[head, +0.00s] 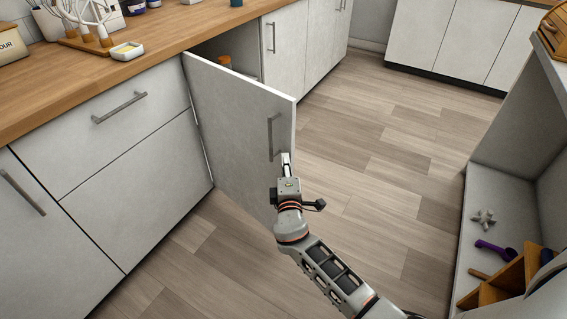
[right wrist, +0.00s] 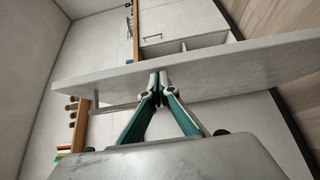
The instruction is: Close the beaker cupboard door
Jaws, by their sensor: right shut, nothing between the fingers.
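The light grey cupboard door (head: 235,125) stands wide open, swung out from the counter front, hinged on its left side in the head view. Its vertical bar handle (head: 271,138) is near the free edge. My right gripper (head: 286,157) is shut and empty, at the door's free edge by the handle's lower end. In the right wrist view the closed fingertips (right wrist: 158,80) meet in front of the pale door panel (right wrist: 210,68); I cannot tell whether they touch it. An orange-topped container (head: 224,61) shows inside the dark cupboard opening. My left gripper is not in view.
The wooden counter (head: 170,35) runs above the cupboards, with a small white and yellow dish (head: 126,50) on it. The plank floor (head: 370,140) right of the door is clear. An open shelf unit (head: 485,210) with small items stands at the right.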

